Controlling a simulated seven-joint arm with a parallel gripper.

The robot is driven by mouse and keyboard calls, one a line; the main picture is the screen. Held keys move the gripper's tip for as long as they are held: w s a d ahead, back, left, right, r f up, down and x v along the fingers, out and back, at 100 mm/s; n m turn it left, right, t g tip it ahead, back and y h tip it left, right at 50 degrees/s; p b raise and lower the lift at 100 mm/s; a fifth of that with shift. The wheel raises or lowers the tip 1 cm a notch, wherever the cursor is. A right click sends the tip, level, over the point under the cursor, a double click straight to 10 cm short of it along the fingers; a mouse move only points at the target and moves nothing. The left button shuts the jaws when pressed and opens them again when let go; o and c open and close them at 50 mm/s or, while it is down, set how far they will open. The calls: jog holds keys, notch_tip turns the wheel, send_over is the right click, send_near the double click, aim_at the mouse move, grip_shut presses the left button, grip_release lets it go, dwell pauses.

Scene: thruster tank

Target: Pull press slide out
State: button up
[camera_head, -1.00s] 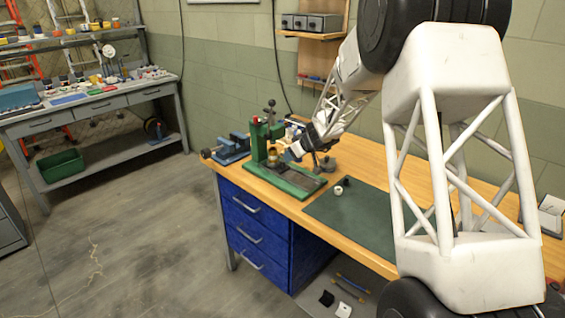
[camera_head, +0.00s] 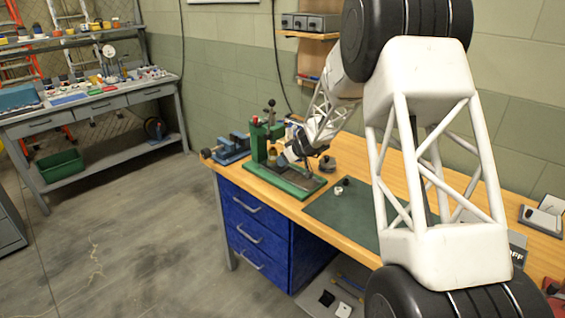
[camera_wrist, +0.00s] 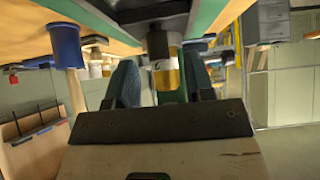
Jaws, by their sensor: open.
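The green press (camera_head: 258,138) stands on the workbench with a long green base (camera_head: 305,192). A dark plate, which looks like the press slide (camera_head: 290,178), lies along the base. My gripper (camera_head: 284,160) is low over the base, beside a brass cylinder (camera_head: 272,154). In the wrist view, my gripper (camera_wrist: 162,85) is open, with one blue finger on each side of the brass cylinder (camera_wrist: 166,74). A dark block (camera_wrist: 158,44) adjoins the cylinder, between green edges of the press. I cannot tell whether the fingers touch anything.
A blue vise (camera_head: 233,150) stands left of the press. A green mat (camera_head: 335,212) with small parts lies to the right on the wooden bench. A dark round piece (camera_head: 327,164) stands close behind my gripper. Blue drawers (camera_head: 250,225) are below.

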aim_at(276, 163)
jog(key=shift+x, duration=1.45)
grip_shut()
